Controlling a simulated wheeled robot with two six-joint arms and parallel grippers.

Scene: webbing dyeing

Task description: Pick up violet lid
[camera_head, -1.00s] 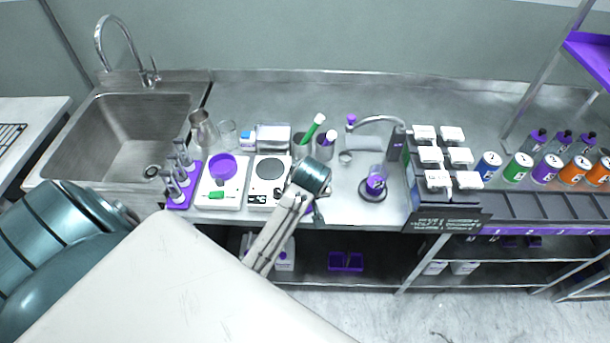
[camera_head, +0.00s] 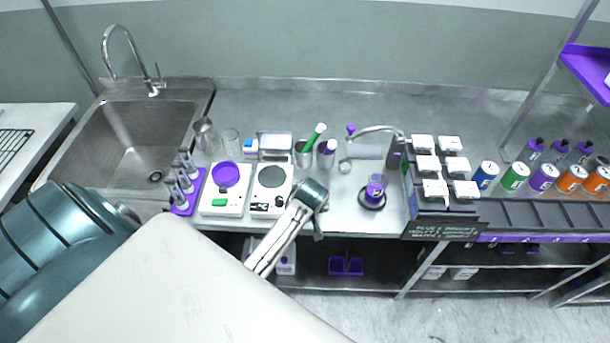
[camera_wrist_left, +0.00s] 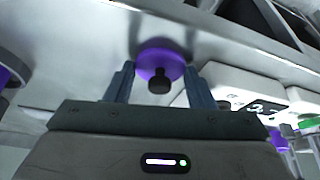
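The violet lid (camera_wrist_left: 160,60) is a round disc with a black knob, lying on the steel counter in the left wrist view. My left gripper (camera_wrist_left: 160,77) is open, with one finger on each side of the knob in that picture. The knob is in front of the palm, and I see no finger touching it. In the head view my left wrist is over the counter's front edge, in front of the white scale, and the lid cannot be made out there. My right gripper is not in view.
Left of my wrist are a white scale (camera_head: 259,198) and a second one with a violet dish (camera_head: 225,174). A violet-filled jar (camera_head: 374,190) stands to the right. A rack with white-capped boxes (camera_head: 427,165) is further right. The rear counter (camera_head: 300,105) is clear.

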